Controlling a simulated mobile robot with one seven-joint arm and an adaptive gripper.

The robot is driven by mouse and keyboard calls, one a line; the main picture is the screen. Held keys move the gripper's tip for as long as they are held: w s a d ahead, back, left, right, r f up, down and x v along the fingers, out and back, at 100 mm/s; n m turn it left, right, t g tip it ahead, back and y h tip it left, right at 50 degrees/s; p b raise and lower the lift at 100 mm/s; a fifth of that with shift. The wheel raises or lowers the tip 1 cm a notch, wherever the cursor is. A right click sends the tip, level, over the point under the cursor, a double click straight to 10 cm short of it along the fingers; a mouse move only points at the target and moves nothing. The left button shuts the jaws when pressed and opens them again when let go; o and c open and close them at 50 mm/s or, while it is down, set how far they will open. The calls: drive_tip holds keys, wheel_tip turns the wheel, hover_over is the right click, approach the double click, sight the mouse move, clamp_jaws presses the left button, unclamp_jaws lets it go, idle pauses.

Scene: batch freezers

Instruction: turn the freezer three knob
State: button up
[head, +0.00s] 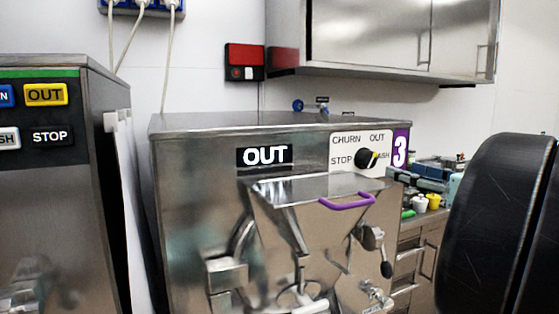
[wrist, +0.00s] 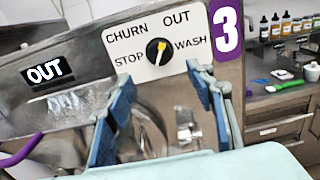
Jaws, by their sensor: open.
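Freezer three (head: 220,132) is a steel machine with a purple 3 label (head: 400,150) at its upper right. Its knob (head: 364,157) is round and black, with a pale pointer, on a white plate (head: 345,140) marked CHURN, OUT, STOP and WASH. The wrist view shows the knob (wrist: 158,51) upper centre, its pointer tilted slightly right of straight up. My gripper (wrist: 160,95) is open, its two blue fingers apart below the knob in the picture, with nothing between them.
A purple handle (head: 347,202) and a lever (head: 370,238) stick out from the freezer front below the knob. Another machine (head: 60,180) stands at the left. A steel cabinet (head: 385,40) hangs above, and a counter with bottles (head: 433,201) is at the right.

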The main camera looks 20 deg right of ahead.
sight(371, 162)
drive_tip(key=w, duration=0.7)
drive_tip(key=w+a, duration=0.1)
drive_tip(key=w, duration=0.2)
drive_tip(key=shift+w, duration=0.25)
drive_tip(key=c, duration=1.2)
drive_tip(key=shift+o, duration=0.2)
